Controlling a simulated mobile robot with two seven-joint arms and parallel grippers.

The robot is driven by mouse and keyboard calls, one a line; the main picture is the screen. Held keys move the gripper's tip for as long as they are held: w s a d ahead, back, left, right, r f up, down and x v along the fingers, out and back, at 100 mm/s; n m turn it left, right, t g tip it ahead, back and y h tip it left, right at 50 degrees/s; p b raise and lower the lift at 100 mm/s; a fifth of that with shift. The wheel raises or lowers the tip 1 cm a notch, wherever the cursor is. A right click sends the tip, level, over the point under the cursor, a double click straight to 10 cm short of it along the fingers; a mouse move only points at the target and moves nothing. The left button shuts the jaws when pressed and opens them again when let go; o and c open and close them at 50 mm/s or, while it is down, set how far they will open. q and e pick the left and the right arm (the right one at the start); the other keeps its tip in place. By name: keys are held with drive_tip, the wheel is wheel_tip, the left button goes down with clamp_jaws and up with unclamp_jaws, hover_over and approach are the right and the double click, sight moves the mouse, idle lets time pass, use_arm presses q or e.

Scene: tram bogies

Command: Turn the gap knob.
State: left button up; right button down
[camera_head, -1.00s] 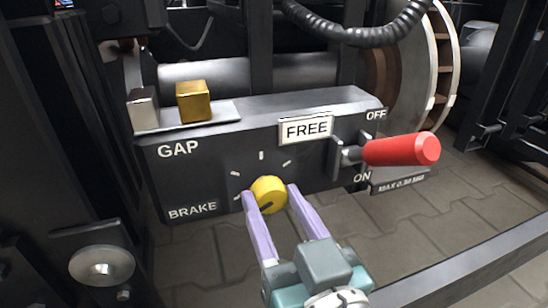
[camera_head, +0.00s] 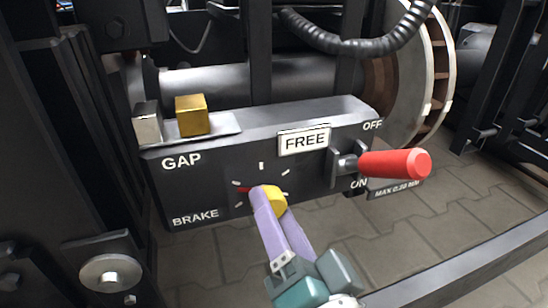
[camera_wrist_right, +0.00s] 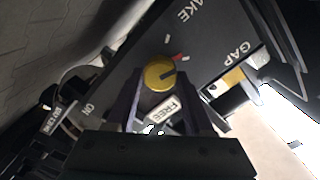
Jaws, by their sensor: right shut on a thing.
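The gap knob (camera_head: 273,200) is a round yellow knob on the front of a dark box, with short white tick marks around it. My right gripper (camera_head: 265,201) is shut on it, the near finger hiding much of it in the head view. In the right wrist view, the knob (camera_wrist_right: 158,72) sits between the fingertips of my right gripper (camera_wrist_right: 160,84), and a dark line on its face points right, near a red mark (camera_wrist_right: 180,58). The red mark also shows left of the knob in the head view (camera_head: 241,189). My left gripper is not in view.
A red lever handle (camera_head: 395,163) sticks out at right, between OFF and ON. A FREE sign (camera_head: 304,141) is on the box. A gold block (camera_head: 192,116) and a silver block (camera_head: 147,124) stand on top. A dark rail (camera_head: 470,255) crosses the lower right.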

drive_tip(key=shift+f+m, duration=0.1)
drive_tip(key=shift+m, duration=1.1)
drive_tip(key=shift+c, duration=1.5)
unclamp_jaws()
drive_tip(key=shift+s+d, duration=0.1)
drive_tip(key=shift+s, duration=0.15)
drive_tip(key=p+v, duration=0.4)
drive_tip(key=v, duration=0.4)
drive_tip(key=shift+s+d+p, duration=0.1)
drive_tip(key=shift+s+p, duration=0.2)
drive_tip(key=shift+s, duration=0.1)
drive_tip(key=shift+s+d, duration=0.1)
drive_tip(key=shift+s, duration=0.25)
